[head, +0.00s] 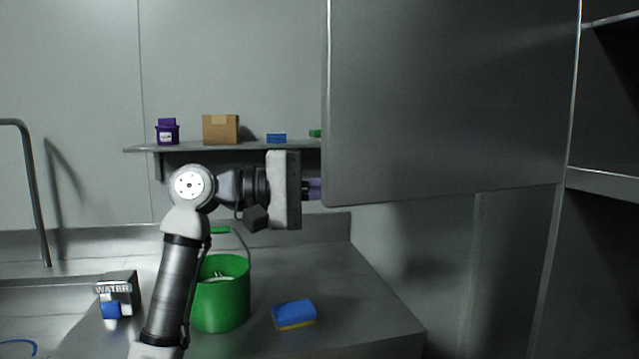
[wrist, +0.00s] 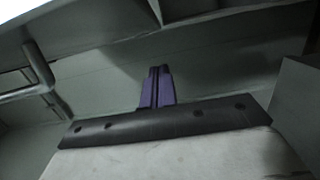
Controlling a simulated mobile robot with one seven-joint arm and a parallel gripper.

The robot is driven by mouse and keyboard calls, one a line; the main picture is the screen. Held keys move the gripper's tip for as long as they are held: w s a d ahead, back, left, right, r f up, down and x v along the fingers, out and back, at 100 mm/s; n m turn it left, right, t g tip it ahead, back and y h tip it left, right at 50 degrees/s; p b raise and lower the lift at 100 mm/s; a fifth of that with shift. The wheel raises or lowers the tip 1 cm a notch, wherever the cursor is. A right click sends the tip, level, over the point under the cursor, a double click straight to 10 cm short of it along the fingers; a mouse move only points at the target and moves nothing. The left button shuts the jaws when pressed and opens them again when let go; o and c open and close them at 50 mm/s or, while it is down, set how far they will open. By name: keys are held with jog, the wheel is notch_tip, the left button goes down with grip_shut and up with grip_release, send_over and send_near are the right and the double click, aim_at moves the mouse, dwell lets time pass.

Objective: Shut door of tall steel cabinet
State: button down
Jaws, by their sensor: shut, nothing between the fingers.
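The tall steel cabinet (head: 605,180) is at the right edge of the head view, with its dark interior and a shelf showing. Its grey steel door (head: 450,100) stands open and spans the upper right, with its free edge toward the left. My gripper (head: 316,188) is at that free edge, near the door's lower left corner. Its tips reach the door's outline and may be partly hidden behind it; I cannot tell whether they touch. In the wrist view the purple fingers (wrist: 158,72) are together with nothing between them.
Below are a steel counter (head: 350,290), a green bucket (head: 222,295), a blue and yellow sponge (head: 294,314) and a WATER dispenser (head: 117,297). A wall shelf (head: 220,146) behind my arm holds a cardboard box (head: 220,129) and a purple container (head: 167,132).

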aim_at(382, 195)
jog(key=s+d, duration=0.1)
jog(key=d, duration=0.1)
jog(key=d+p, duration=0.1)
jog(key=d, duration=0.1)
jog(key=s+d, duration=0.1)
jog(key=d, duration=0.1)
jog(key=shift+s+p, duration=0.35)
jog(key=shift+p, duration=0.05)
jog(key=shift+s+d, duration=0.1)
jog(key=shift+s, duration=0.05)
